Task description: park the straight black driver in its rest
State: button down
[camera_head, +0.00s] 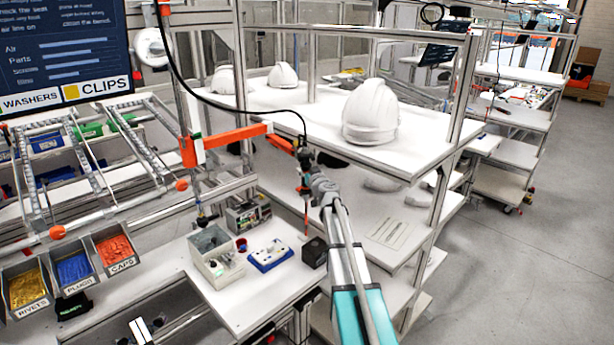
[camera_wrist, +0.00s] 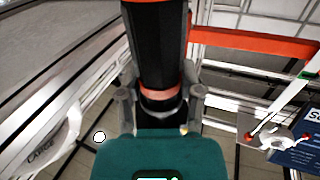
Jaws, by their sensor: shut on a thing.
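The straight black driver, with its dark body and orange edging, fills the upper middle of the wrist view (camera_wrist: 154,45). My gripper (camera_wrist: 160,98) is shut on its lower collar, one finger on each side. In the head view my gripper (camera_head: 307,162) is at the end of the orange arm, above the small worktable. The driver (camera_head: 304,187) hangs about upright there, partly hidden by my gripper, with a thin shaft pointing down. A black cable runs to its top. I cannot tell for sure which thing is its rest; a small black block (camera_head: 314,252) stands on the worktable below.
The orange jointed arm (camera_head: 237,134) reaches in from the left. The worktable (camera_head: 250,305) holds a grey bin (camera_head: 214,257) and a blue-white tray (camera_head: 270,255). A shelf with white helmet shells (camera_head: 371,112) stands close behind my arm. Part bins (camera_head: 72,268) are at left.

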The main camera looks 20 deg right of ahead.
jog(key=shift+w+d, duration=0.4)
jog(key=shift+w, duration=0.3)
jog(key=shift+w+d, duration=0.4)
jog(key=shift+w, duration=0.25)
jog(key=shift+c, duration=0.8)
grip_release()
jog(key=shift+o, duration=0.8)
jog(key=shift+s, duration=0.15)
jog(key=s, duration=1.1)
